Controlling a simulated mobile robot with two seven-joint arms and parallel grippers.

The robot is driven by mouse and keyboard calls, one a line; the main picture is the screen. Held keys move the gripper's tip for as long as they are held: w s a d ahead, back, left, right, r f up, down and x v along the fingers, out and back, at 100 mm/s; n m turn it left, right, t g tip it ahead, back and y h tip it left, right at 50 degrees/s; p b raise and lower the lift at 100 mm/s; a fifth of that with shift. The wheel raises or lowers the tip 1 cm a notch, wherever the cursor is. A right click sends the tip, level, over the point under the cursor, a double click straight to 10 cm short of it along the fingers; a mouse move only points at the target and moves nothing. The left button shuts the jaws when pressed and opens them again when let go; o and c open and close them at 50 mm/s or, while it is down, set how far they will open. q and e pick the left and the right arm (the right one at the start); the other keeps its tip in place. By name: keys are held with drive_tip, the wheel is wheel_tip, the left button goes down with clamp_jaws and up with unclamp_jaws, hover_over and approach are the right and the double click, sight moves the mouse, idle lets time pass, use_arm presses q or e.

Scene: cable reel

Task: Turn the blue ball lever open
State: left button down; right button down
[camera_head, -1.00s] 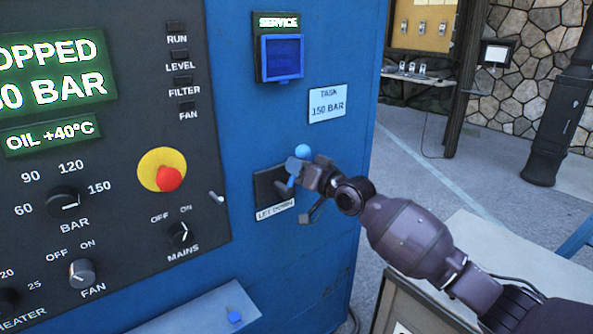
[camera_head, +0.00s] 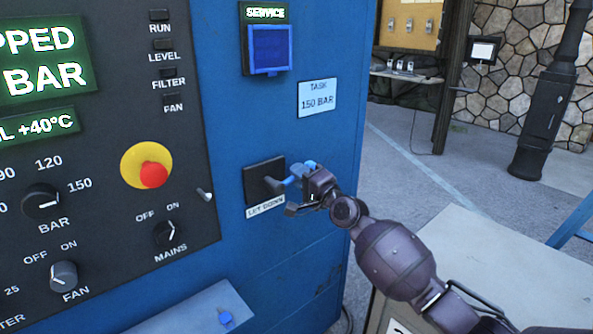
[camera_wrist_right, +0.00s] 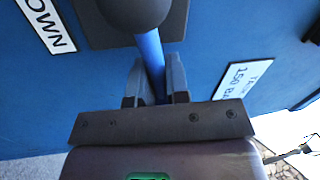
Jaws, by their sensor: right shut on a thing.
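The blue ball lever (camera_head: 291,180) sticks out from a dark square plate (camera_head: 259,173) marked LET DOWN on the blue cabinet. Its rod lies about level, pointing right in the head view. My right gripper (camera_head: 304,180) is at the lever's outer end, shut on it and partly hiding the ball. In the right wrist view the blue rod (camera_wrist_right: 151,55) runs between the two fingers (camera_wrist_right: 155,85) of my right gripper, from a round dark hub (camera_wrist_right: 136,10). My left gripper is in neither view.
A control panel with a red mushroom button (camera_head: 154,174), knobs and green displays is left of the lever. A SERVICE box (camera_head: 269,50) and a TASK 150 BAR label (camera_head: 317,97) are above. A grey shelf (camera_head: 195,308) sticks out below. A pale bench top (camera_head: 490,265) is at right.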

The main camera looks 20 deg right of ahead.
drive_tip(key=shift+w+d+f+m+t+h, duration=0.15)
drive_tip(key=shift+d+m+h, duration=0.15)
drive_tip(key=shift+m, duration=0.45)
drive_tip(key=shift+d+f+m+t+h, duration=0.15)
drive_tip(key=shift+d+m+h, duration=0.15)
drive_tip(key=shift+m, duration=0.45)
drive_tip(key=c, duration=1.2)
unclamp_jaws()
drive_tip(key=shift+f, duration=0.15)
drive_tip(key=shift+o, duration=0.4)
drive_tip(key=shift+w+d+f, duration=0.1)
drive_tip(key=shift+d+f, duration=0.1)
drive_tip(key=shift+f, duration=0.05)
drive_tip(key=shift+a, duration=0.2)
